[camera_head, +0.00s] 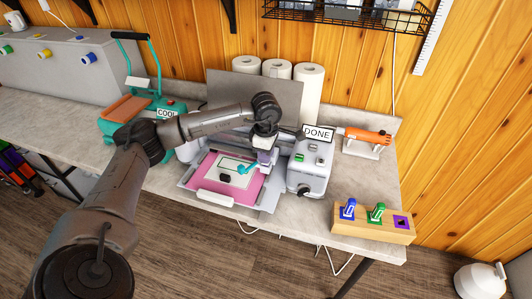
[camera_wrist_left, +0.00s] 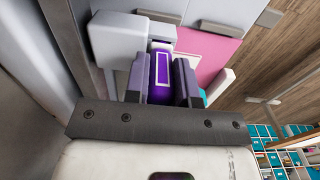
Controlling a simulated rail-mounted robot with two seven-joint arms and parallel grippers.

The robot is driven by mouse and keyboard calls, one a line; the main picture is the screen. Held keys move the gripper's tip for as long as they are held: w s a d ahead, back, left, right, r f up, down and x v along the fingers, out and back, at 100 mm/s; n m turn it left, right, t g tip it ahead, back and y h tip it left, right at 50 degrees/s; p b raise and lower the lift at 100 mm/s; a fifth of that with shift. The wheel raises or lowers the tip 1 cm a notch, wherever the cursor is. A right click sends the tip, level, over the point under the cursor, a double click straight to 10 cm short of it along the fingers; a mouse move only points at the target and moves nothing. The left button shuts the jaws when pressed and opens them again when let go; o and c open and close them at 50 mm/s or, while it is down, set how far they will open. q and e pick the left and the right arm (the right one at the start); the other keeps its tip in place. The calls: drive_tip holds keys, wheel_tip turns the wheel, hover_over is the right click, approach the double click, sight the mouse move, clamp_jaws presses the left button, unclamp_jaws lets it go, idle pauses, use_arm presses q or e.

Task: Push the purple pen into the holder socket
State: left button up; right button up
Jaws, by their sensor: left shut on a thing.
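My left gripper (camera_head: 263,152) is over the cutting machine, above its pink mat. In the left wrist view the gripper (camera_wrist_left: 162,85) is shut on the purple pen (camera_wrist_left: 160,75), whose body shows a white outline. The pen's far end is close against a pale grey block (camera_wrist_left: 120,38) of the machine. I cannot tell whether the pen is inside a socket there. The wooden pen stand (camera_head: 345,225) at the right holds a blue pen (camera_head: 348,209) and a green pen (camera_head: 377,213). Its purple-marked slot (camera_head: 401,222) looks empty. My right gripper is not in view.
The pink mat (camera_head: 212,181) lies on the machine bed. A grey box with a DONE sign (camera_head: 318,134) stands just right of the machine. A teal heat press (camera_head: 173,108) stands left. An orange tool (camera_head: 362,135) is at the back right. The counter between box and stand is clear.

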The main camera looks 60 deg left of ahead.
use_arm(q)
drive_tip(key=shift+f, duration=0.3)
idle(0.6)
drive_tip(key=shift+f, duration=0.25)
idle(0.7)
drive_tip(key=o, duration=0.7)
drive_tip(key=shift+c, duration=0.2)
drive_tip(key=o, duration=0.3)
drive_tip(key=shift+s+f+b, duration=0.1)
drive_tip(key=shift+s+b, duration=0.05)
drive_tip(key=shift+b, duration=0.15)
drive_tip(key=shift+o, duration=0.2)
drive_tip(key=shift+a, duration=0.1)
drive_tip(key=shift+c, duration=0.2)
drive_tip(key=shift+o, duration=0.6)
